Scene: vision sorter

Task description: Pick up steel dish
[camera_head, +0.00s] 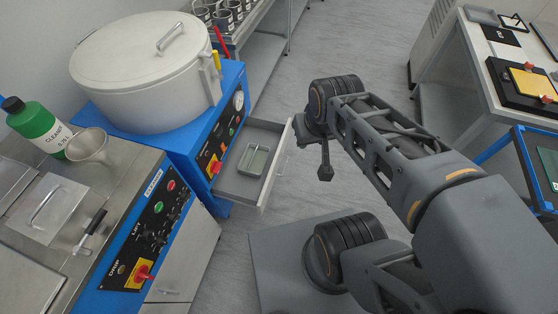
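A small rectangular steel dish (254,160) lies in an open pale drawer (246,190) at the front of the blue machine. Its inside looks greenish. My gripper (325,174) is to the right of the drawer, apart from the dish, and points downward. It is small and dark in this view, so I cannot see its finger gap. Nothing is visible hanging from it.
A big white lidded pot (145,70) stands on the blue machine. A bench with a yellow-topped device (530,82) is at right. Grey floor lies between.

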